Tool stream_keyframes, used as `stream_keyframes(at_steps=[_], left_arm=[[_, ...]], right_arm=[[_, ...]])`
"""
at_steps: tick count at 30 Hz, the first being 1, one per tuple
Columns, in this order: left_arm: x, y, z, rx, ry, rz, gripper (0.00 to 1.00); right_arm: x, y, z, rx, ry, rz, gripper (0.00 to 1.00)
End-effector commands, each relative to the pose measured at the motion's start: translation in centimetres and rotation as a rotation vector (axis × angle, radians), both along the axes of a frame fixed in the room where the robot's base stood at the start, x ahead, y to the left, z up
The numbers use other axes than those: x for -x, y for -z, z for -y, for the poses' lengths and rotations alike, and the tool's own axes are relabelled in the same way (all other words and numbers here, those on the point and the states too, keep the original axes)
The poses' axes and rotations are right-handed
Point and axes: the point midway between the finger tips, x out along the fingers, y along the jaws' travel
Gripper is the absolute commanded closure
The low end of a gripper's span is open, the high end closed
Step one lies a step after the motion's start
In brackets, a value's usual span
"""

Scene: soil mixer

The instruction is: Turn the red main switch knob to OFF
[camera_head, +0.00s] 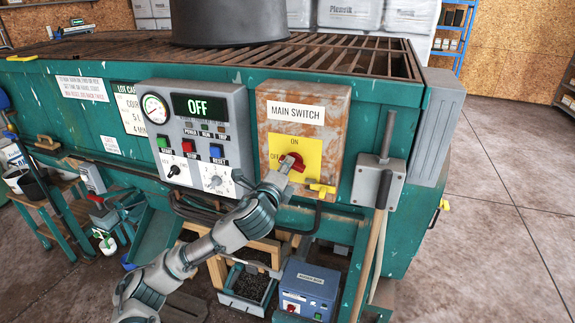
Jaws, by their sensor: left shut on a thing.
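The red main switch knob (293,160) sits on a yellow plate (309,151) marked ON at the top and OFF at the left. The plate is on a rusty grey box (334,109) labelled MAIN SWITCH. My left gripper (287,167) is at the knob and shut on it, covering its lower part. The knob's exact angle is hard to tell behind the fingers. The grey control panel (240,110) to the left has a display (201,106) reading OFF in green. My right gripper is not in view.
A grey box with an upright lever (379,182) is to the right. A blue box (307,288) stands below. The floor at right is clear.

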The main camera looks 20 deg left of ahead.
Motion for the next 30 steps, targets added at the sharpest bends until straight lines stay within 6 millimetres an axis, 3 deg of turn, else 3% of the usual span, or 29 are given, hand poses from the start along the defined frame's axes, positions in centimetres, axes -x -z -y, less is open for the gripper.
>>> stream_keyframes(at_steps=[13,30], left_arm=[[-0.06,0.61,-0.07,0.278,-0.002,-0.016,1.0],[-0.08,0.85,-0.06,0.341,-0.003,-0.021,1.0]], right_arm=[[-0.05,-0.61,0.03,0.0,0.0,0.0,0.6],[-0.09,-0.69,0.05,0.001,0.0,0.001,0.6]])
